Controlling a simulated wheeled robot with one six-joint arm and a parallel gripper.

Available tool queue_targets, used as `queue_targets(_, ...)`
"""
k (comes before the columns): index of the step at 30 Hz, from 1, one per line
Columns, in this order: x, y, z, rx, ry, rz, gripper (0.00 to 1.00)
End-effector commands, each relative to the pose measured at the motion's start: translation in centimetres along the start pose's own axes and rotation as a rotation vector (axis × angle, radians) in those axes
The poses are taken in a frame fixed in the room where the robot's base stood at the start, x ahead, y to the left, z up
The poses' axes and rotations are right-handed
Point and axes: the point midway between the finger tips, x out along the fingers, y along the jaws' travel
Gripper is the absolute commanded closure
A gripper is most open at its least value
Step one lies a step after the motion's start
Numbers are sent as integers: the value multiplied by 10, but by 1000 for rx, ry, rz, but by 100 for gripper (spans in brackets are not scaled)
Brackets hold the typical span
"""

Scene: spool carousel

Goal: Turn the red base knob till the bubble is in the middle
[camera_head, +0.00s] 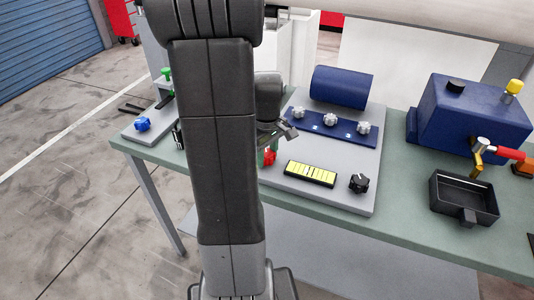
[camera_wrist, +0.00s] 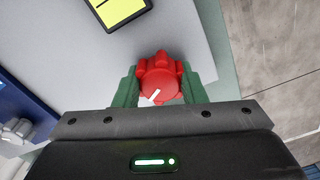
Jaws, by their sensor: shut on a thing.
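The red base knob (camera_head: 269,157) is at the left front of the grey base plate in the head view, partly hidden by my arm. It also shows in the wrist view (camera_wrist: 159,82), with a white pointer line slanting down to the left. My gripper (camera_wrist: 160,88) is shut on the knob, with one green finger on each side. The level (camera_head: 310,174) is a black bar with a yellow window, right of the knob. Dark marks cross the window, but I cannot make out where the bubble sits. Only a yellow corner of the level shows in the wrist view.
A black knob (camera_head: 359,183) sits right of the level. A blue drum (camera_head: 341,87) and a blue strip with several silver knobs stand behind. A blue tank (camera_head: 470,112) and black tray (camera_head: 463,215) are at the right. A blue knob (camera_head: 142,124) is at the left.

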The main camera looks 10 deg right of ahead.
Motion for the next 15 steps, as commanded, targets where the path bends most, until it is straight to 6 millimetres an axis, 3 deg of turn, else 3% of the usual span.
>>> queue_targets(15, -1, 0, 0, 322, 0, 1, 86)
